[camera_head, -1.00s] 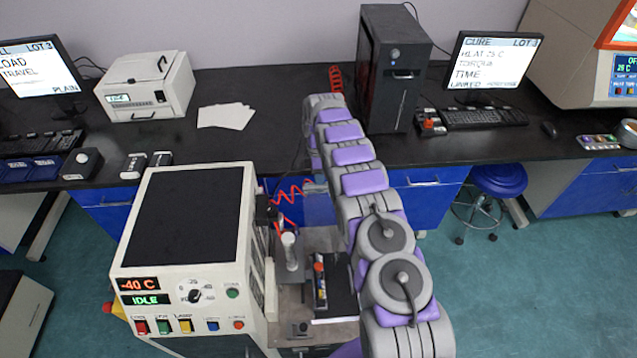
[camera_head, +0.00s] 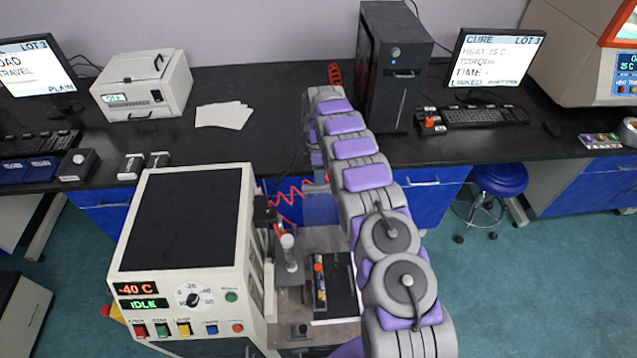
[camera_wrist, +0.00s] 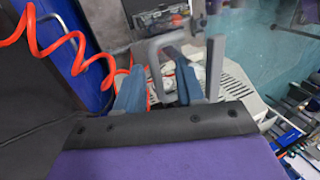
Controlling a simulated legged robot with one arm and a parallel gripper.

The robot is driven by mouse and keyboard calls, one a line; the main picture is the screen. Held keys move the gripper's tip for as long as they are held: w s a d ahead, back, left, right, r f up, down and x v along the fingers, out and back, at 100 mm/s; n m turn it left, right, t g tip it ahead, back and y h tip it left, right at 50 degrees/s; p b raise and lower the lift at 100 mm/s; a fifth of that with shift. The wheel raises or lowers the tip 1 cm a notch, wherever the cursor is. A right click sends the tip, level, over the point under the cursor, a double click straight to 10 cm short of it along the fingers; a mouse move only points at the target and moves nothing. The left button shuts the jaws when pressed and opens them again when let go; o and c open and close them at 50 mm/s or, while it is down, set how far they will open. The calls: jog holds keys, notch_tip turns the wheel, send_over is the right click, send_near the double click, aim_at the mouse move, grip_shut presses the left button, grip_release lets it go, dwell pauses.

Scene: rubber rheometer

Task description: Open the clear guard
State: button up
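In the wrist view, the two blue-grey fingers of my gripper (camera_wrist: 158,85) stand apart. A grey bent bar (camera_wrist: 154,62), which looks like a handle, shows between and just beyond them. I cannot tell whether either finger touches it. A grey upright post (camera_wrist: 215,65) stands to the right of the fingers. The clear guard is hard to make out; no outline of it is certain in either view. In the head view, my arm covers much of the area right of the white-cased rheometer (camera_head: 185,215), and my fingers cannot be made out.
A red coiled hose (camera_wrist: 70,45) hangs at the left of the wrist view, close to the fingers. In the head view, the black bench (camera_head: 270,110) with blue cabinets runs behind the machine. A blue stool (camera_head: 497,180) stands at the right, with open floor around it.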

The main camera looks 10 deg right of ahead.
aim_at(331, 220)
jog(key=shift+s+d+r+p, duration=0.25)
jog(key=shift+s+r, duration=0.1)
jog(key=shift+s, duration=2.3)
jog(key=shift+s+d+r+p, duration=0.2)
jog(key=shift+s+r, duration=0.1)
jog(key=shift+s, duration=2.4)
jog(key=shift+s+d+r+p, duration=0.15)
jog(key=shift+s+d+r, duration=0.15)
jog(key=shift+s, duration=2.35)
